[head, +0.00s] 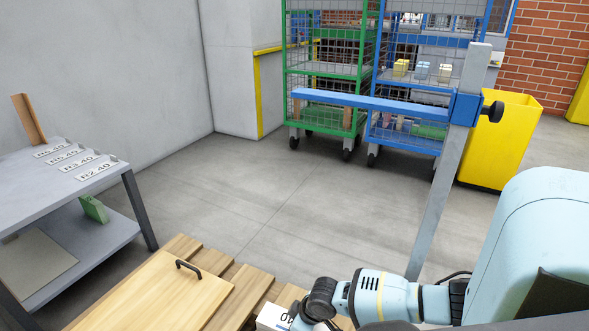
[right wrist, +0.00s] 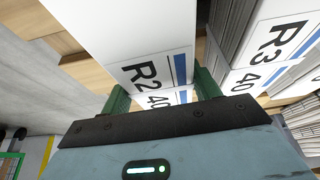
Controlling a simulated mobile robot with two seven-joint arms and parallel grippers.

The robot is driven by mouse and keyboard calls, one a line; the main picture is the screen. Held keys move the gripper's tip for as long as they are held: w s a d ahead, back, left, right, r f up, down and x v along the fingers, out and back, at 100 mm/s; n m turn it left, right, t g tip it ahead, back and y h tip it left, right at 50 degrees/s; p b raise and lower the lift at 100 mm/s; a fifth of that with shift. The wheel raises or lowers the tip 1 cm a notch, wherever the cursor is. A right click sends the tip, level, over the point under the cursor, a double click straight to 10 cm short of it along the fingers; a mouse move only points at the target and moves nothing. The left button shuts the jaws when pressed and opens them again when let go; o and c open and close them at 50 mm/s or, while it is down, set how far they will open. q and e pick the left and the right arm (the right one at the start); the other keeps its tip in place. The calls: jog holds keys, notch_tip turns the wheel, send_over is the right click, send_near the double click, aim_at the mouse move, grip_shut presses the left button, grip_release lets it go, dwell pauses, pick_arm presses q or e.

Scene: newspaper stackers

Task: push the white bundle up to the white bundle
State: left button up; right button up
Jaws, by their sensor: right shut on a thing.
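A white bundle marked R2 40 (right wrist: 150,35) fills the upper middle of the right wrist view. My right gripper (right wrist: 163,92) has its green fingers on either side of the bundle's near end and is shut on it. A second white bundle marked R3 40 (right wrist: 275,50) lies to the right, with a narrow dark gap between the two. In the head view a white bundle (head: 273,317) shows only in part at the bottom edge, beside my right gripper (head: 302,322). My left gripper is not in view.
A slatted wooden pallet (head: 245,285) carries a wooden board with a black handle (head: 190,267). A grey table (head: 60,185) with label plates stands left. A post with a blue bar (head: 375,101) rises at right. Wire carts (head: 325,70) and a yellow bin (head: 500,140) stand behind open floor.

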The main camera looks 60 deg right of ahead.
jog(key=shift+w+f, duration=0.1)
dwell(0.8)
jog(key=o, duration=1.8)
jog(key=shift+c, duration=0.2)
jog(key=shift+o, duration=0.5)
jog(key=shift+s+f, duration=0.15)
jog(key=shift+s, duration=0.05)
jog(key=p+v, duration=0.4)
jog(key=v, duration=0.3)
jog(key=shift+w, duration=0.2)
jog(key=shift+s+r+p, duration=0.25)
jog(key=shift+r+p, duration=0.05)
jog(key=shift+r, duration=0.2)
